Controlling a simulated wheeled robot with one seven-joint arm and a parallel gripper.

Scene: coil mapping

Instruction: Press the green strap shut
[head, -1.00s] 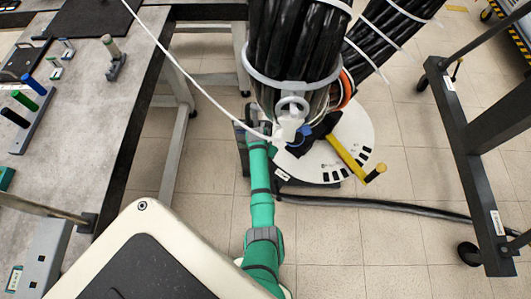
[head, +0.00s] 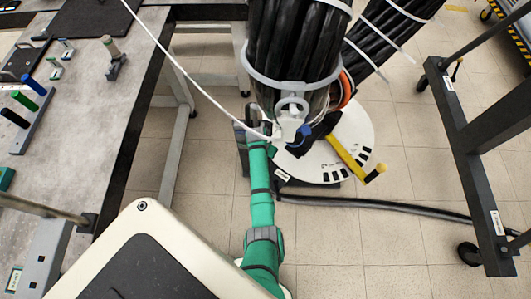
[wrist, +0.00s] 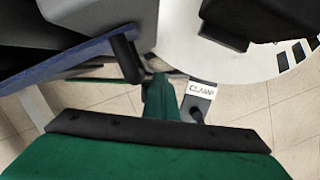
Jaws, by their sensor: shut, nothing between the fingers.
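A thick upright bundle of black cables (head: 290,50) is held by a grey ring over a round white base (head: 352,130). My green arm reaches up to the left side of the bundle. My gripper (head: 254,130) is at its end, shut and empty, low beside the bundle and partly hidden by the arm. I cannot pick out the green strap for sure in the head view. In the wrist view a narrow green piece (wrist: 161,98) shows beside a label reading CLAMP (wrist: 202,90). I cannot tell whether it is the strap or whether anything touches it.
A yellow-handled lever (head: 345,156) sticks out right of the bundle. A white cord (head: 180,68) slants down to the bundle's front. A grey workbench (head: 75,100) stands left, a black wheeled frame (head: 470,150) right. A black hose (head: 380,204) lies on the tiled floor.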

